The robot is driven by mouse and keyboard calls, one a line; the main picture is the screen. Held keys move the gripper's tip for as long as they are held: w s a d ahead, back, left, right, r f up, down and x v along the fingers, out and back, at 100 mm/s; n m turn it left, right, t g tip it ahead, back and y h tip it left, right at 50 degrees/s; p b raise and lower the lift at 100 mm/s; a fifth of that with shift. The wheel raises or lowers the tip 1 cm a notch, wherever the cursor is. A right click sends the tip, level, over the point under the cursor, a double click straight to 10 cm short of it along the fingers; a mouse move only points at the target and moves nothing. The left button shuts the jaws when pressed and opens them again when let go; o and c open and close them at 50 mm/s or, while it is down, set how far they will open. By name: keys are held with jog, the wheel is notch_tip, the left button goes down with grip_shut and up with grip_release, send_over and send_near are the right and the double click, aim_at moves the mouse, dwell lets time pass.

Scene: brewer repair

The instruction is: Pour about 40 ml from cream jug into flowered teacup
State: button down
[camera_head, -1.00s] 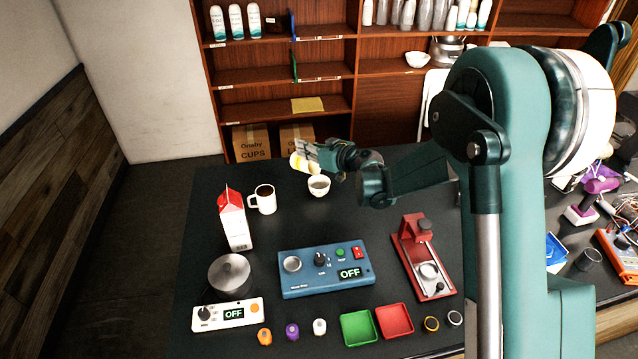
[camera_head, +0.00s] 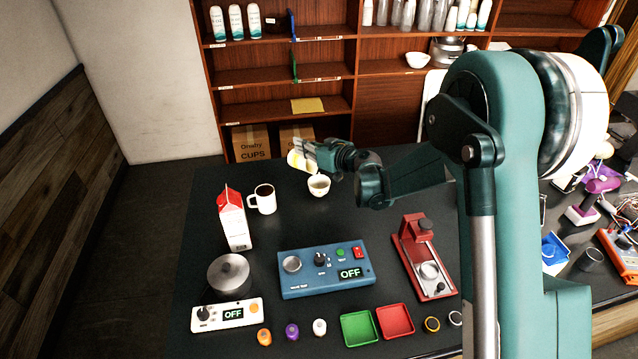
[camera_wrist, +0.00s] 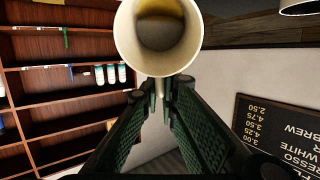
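The cream jug (camera_head: 299,162), a small pale vessel, is held tilted in the air at the far side of the dark table. In the wrist view its round mouth (camera_wrist: 150,60) faces the camera, with a yellowish patch inside. My gripper (camera_head: 318,153) is shut on the jug; in the wrist view its fingers (camera_wrist: 166,90) close together just under the jug, apparently on its handle. The teacup (camera_head: 319,187), small and whitish, stands upright on the table just below and right of the jug. Its flowers and fill level are too small to tell. No stream is visible.
A white mug (camera_head: 264,200) with dark contents and a red-and-white carton (camera_head: 234,222) stand left of the teacup. A blue control box (camera_head: 325,270) and a red press-like device (camera_head: 424,258) are nearer. Shelves (camera_head: 270,75) stand behind the table.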

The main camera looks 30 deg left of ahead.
jog(key=shift+d+r+y+b, duration=0.2)
jog(key=shift+y+b, duration=0.2)
jog(key=shift+b, duration=0.25)
dwell(0.7)
jog(key=a+h+p, duration=0.1)
jog(key=h+p, duration=0.1)
jog(key=p, duration=0.3)
jog(key=shift+a+h, duration=0.3)
jog(key=shift+a, duration=0.1)
jog(key=shift+f, duration=0.25)
jog(key=shift+w+a+r+g+h+p, duration=0.1)
jog(key=shift+a+r+g+h+p, duration=0.2)
jog(key=shift+p, duration=0.35)
